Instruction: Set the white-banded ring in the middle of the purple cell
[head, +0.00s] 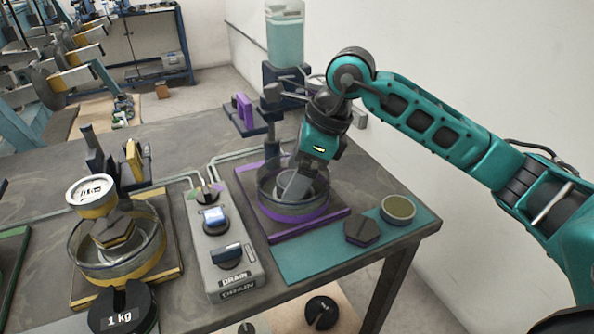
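The purple cell (320,226) is a purple-edged base with a clear round basin (266,200) on it. My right gripper (297,187) reaches down into the basin from above. A pale-rimmed round piece (320,181), which looks like the white-banded ring, is inside the basin at the gripper's fingers. The fingers and basin wall partly hide it, so I cannot tell whether it is gripped or rests on the basin floor. The finger gap is not clear. My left gripper is not in view.
A grey control block (226,245) with knobs stands left of the purple cell. A yellow-edged cell (165,283) is further left. A teal mat (310,262) at the right front holds a dark hexagonal piece (361,229) and a round olive-topped piece (398,208). A clear tank (285,35) stands behind.

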